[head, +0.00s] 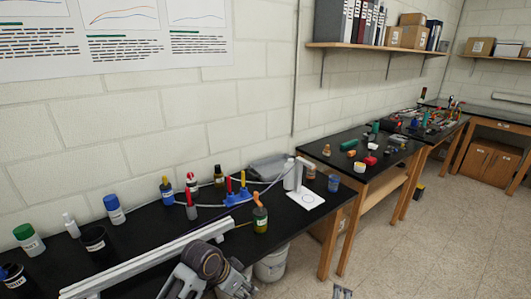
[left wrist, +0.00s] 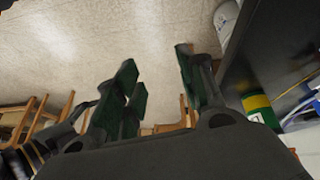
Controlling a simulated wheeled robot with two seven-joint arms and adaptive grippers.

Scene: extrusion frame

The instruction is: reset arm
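My left arm (head: 205,262) comes in at the bottom of the head view, in front of the black bench. Its gripper (head: 238,284) points down beside the bench's front edge, partly cut off by the picture edge. In the left wrist view the left gripper (left wrist: 156,62) has its dark green fingers spread apart, with only floor between them. A small grey piece at the bottom edge of the head view looks like the tip of my right gripper (head: 342,292); its fingers are too cut off to judge.
A pale extrusion bar (head: 150,262) lies along the black bench (head: 160,222), close to my left arm. A white bucket (head: 271,265) is below the bench. The floor (head: 430,240) at right is clear.

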